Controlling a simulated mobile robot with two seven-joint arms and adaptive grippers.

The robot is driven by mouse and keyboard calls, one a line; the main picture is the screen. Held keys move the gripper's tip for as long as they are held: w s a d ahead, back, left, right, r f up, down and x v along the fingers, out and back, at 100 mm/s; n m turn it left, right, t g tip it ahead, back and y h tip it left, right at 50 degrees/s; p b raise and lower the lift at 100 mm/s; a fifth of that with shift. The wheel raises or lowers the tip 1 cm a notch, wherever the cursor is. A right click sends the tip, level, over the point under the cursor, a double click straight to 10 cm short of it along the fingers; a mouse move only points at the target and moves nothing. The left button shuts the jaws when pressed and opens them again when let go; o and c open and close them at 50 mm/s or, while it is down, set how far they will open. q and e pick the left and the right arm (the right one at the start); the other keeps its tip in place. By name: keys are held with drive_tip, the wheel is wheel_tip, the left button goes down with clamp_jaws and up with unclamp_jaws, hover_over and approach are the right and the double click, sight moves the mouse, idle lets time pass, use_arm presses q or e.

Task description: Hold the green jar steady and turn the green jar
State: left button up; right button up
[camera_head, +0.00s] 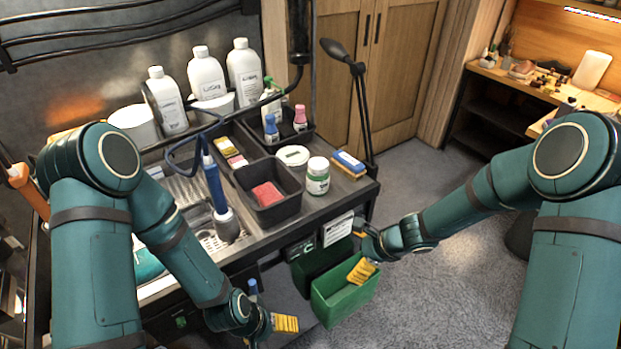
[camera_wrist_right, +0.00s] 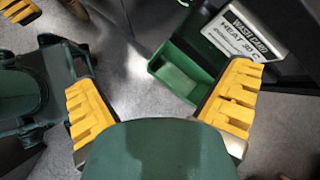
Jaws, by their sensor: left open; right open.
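The green jar (camera_head: 318,176) is white with a green label and a pale lid. It stands upright on the right part of the workbench, beside a round white lid or tub (camera_head: 293,155). My left gripper (camera_head: 286,323) has yellow finger pads and is low in front of the bench, well below the jar and empty. My right gripper (camera_head: 362,270) is over the green bin (camera_head: 345,294), below and right of the jar. In the right wrist view, its two yellow fingers (camera_wrist_right: 160,108) are spread apart with nothing between them. Neither gripper touches the jar.
Black trays (camera_head: 268,196) hold a red block and small bottles left of the jar. A blue-and-yellow box (camera_head: 347,163) lies right of it. A blue brush (camera_head: 218,195) stands near the sink. A black lamp (camera_head: 356,90) rises behind. Large white bottles (camera_head: 206,75) line the back.

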sight(324, 179)
drive_tip(key=w+r+m+t+y, duration=0.3)
drive_tip(key=w+r+m+t, duration=0.35)
drive_tip(key=w+r, duration=0.55)
drive_tip(key=shift+m+g, duration=0.35)
drive_tip(key=b+x, duration=0.1)
drive_tip(key=x, duration=0.8)
drive_tip(key=shift+w+r, duration=0.2)
drive_tip(key=x, duration=0.5)
drive_tip(key=shift+w+d, duration=0.25)
drive_tip(key=shift+w, duration=0.05)
drive_tip(key=c, duration=1.3)
